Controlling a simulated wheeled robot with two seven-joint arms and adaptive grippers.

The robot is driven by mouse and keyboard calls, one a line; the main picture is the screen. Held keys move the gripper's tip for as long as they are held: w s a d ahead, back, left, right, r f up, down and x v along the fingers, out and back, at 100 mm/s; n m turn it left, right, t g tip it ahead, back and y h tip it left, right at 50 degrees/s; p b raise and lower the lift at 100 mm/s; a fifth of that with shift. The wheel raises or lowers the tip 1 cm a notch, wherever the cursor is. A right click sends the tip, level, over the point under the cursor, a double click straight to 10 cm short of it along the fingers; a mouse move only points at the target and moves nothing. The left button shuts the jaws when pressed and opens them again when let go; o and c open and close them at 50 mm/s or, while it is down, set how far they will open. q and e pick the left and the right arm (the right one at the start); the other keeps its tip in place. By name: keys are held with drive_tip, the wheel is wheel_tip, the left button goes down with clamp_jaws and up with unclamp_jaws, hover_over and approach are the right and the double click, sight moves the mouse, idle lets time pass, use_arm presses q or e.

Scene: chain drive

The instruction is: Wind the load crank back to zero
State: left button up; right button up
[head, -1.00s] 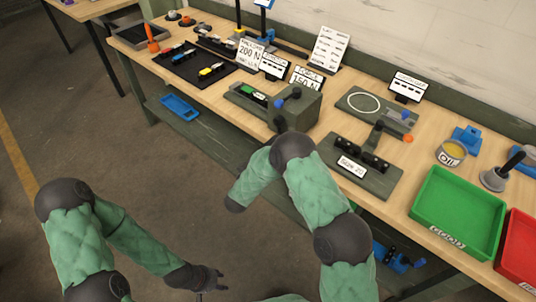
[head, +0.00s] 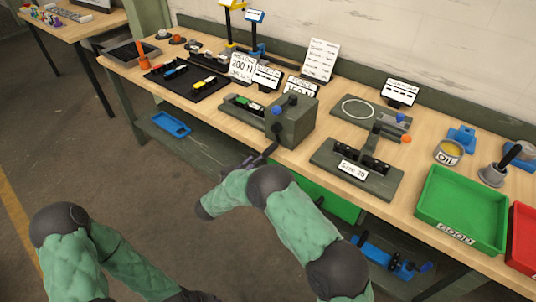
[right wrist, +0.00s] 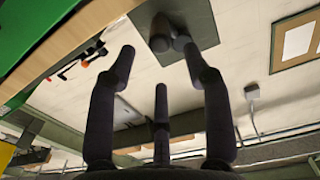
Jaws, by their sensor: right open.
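The load crank (head: 276,129) is a dark part on the front face of a grey-green tester block (head: 297,125) at the bench's front edge. A blue knob (head: 277,110) sits just above it. My right gripper (head: 262,156) is just below and in front of the block, apart from the crank. In the right wrist view its dark fingers (right wrist: 160,75) are spread and empty. The dark crank (right wrist: 160,36) stands out from a grey plate beyond them. My left gripper (head: 195,296) is mostly cut off by the bottom edge, so its fingers cannot be read.
A 150 N sign (head: 300,88) stands behind the block. A black-topped fixture (head: 357,168) lies to its right, then a green tray (head: 462,210) and a red tray (head: 524,240). A green panel (head: 325,198) shows below the bench edge. Open floor lies in front.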

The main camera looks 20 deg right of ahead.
sight(268, 151)
drive_tip(key=b+x, duration=0.2)
drive_tip(key=x, duration=0.5)
drive_tip(key=shift+f, duration=0.15)
drive_tip(key=shift+w+d, duration=0.45)
drive_tip(key=shift+d, duration=0.15)
clamp_jaws()
